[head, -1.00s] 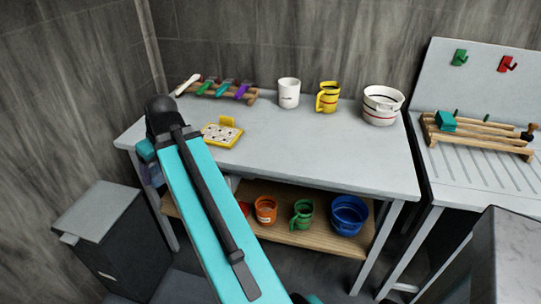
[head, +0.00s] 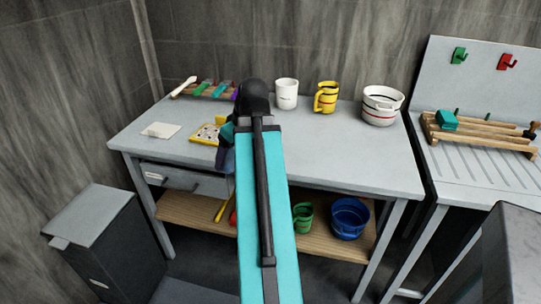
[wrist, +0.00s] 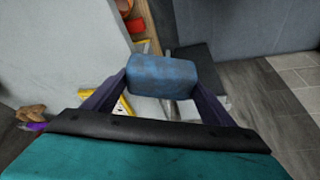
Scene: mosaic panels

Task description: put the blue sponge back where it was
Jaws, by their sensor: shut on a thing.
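In the wrist view a blue sponge (wrist: 162,76) sits between the two dark fingers of my gripper (wrist: 160,82), which is shut on it. In the head view my gripper (head: 226,150) is partly hidden by my arm. It is over the front part of the grey worktable (head: 330,150), beside a yellow tray with dark spots (head: 205,132). The sponge cannot be made out clearly in the head view. A white flat pad (head: 161,130) lies on the table's left part.
A wooden rack with colored handles (head: 208,90), a white mug (head: 286,93), a yellow mug (head: 326,97) and a white bowl (head: 381,106) line the table's back. A wooden rack (head: 482,133) holding a teal block (head: 447,119) stands on the right drainer. A dark bin (head: 105,245) stands left.

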